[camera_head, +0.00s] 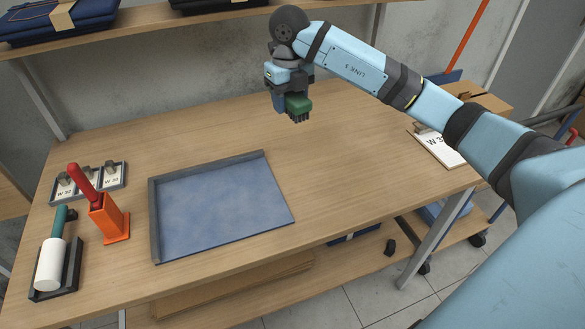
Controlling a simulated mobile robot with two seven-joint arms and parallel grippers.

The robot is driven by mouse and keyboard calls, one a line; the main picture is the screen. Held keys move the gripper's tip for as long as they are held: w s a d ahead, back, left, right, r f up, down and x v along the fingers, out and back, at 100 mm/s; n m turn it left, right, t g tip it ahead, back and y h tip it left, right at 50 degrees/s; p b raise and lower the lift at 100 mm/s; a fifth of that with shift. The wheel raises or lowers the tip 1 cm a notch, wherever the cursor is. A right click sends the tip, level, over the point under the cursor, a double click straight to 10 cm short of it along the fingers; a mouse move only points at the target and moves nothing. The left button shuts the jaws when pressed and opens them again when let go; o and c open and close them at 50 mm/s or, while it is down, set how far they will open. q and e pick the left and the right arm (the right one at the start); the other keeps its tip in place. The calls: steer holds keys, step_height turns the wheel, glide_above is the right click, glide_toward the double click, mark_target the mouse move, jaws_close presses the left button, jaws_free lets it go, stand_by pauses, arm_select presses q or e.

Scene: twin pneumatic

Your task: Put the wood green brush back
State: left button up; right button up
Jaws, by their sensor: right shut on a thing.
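My right gripper (284,92) is shut on the green brush (298,103), above the back middle of the wooden workbench (352,148). The brush has a green body with dark bristles pointing down, and it appears clear of the bench top. The fingers and wrist hide part of the brush. My right arm reaches in from the right. My left gripper is not in view.
A blue mat with raised grey edges (152,222) lies mid-bench. At left are an orange holder (110,220) with a red-handled tool, a white roller (50,265) in a dark tray, and several tagged clips. A clipboard (440,150) lies at right. The back middle is clear.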

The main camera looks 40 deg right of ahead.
steer(key=shift+d+r+m, duration=0.15)
steer(key=shift+d+m, duration=0.2)
steer(key=shift+m, duration=0.65)
glide_above(292, 169)
step_height(292, 169, down, 14)
steer(key=shift+f, duration=2.95)
arm_select(q)
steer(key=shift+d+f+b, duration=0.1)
steer(key=shift+b, duration=0.25)
arm_select(e)
steer(key=shift+f, duration=0.1)
steer(key=o, duration=0.9)
steer(key=shift+d, duration=0.1)
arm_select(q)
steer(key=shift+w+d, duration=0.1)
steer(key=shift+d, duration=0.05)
